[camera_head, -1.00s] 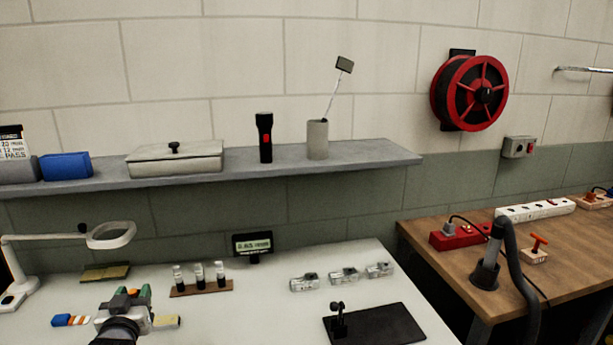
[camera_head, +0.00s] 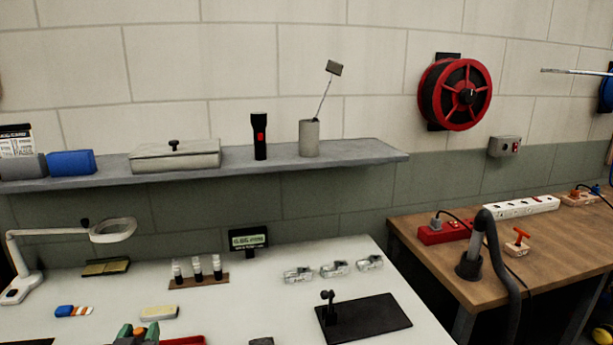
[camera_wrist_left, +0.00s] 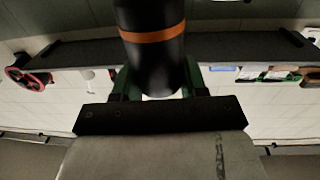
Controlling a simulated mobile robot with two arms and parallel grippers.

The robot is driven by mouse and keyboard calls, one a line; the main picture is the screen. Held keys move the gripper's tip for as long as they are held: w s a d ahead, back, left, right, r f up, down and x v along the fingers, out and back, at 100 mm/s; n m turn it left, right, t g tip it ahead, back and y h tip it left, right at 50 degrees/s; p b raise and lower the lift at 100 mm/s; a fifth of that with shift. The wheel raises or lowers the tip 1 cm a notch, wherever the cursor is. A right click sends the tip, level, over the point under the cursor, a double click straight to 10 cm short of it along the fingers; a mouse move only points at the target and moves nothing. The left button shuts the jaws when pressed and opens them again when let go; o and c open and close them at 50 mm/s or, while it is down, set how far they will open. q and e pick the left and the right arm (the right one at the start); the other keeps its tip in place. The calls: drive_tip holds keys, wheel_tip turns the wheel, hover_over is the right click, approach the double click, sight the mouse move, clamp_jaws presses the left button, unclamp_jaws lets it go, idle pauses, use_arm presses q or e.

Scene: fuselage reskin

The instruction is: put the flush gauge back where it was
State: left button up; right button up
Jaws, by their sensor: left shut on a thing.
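My left gripper (camera_head: 135,333) is at the bottom edge of the head view, over the near part of the white table, mostly cut off. Its green fingers show with a bit of orange between them. In the left wrist view the fingers are shut on a black cylinder with an orange band (camera_wrist_left: 155,50), which appears to be the flush gauge. Its far end is out of frame. A black plate with a small upright post (camera_head: 375,318) lies on the table to the right of the gripper. My right gripper is not in view.
A small readout (camera_head: 249,240), a rack of small cylinders (camera_head: 198,283) and clear blocks (camera_head: 335,268) stand at the back of the table (camera_head: 225,315). A yellow block (camera_head: 159,313), an orange-and-blue piece (camera_head: 73,311) and a red edge (camera_head: 188,340) are near the gripper. A magnifier lamp (camera_head: 112,230) is left.

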use_arm(q)
drive_tip(key=s+d+f+m+h, duration=0.1)
drive_tip(key=s+d+f+h, duration=0.1)
drive_tip(key=s+d, duration=1.1)
drive_tip(key=s, duration=0.3)
drive_tip(key=shift+s+f+m+h, duration=0.15)
drive_tip(key=shift+f+m+h, duration=0.1)
drive_tip(key=shift+m+h, duration=0.15)
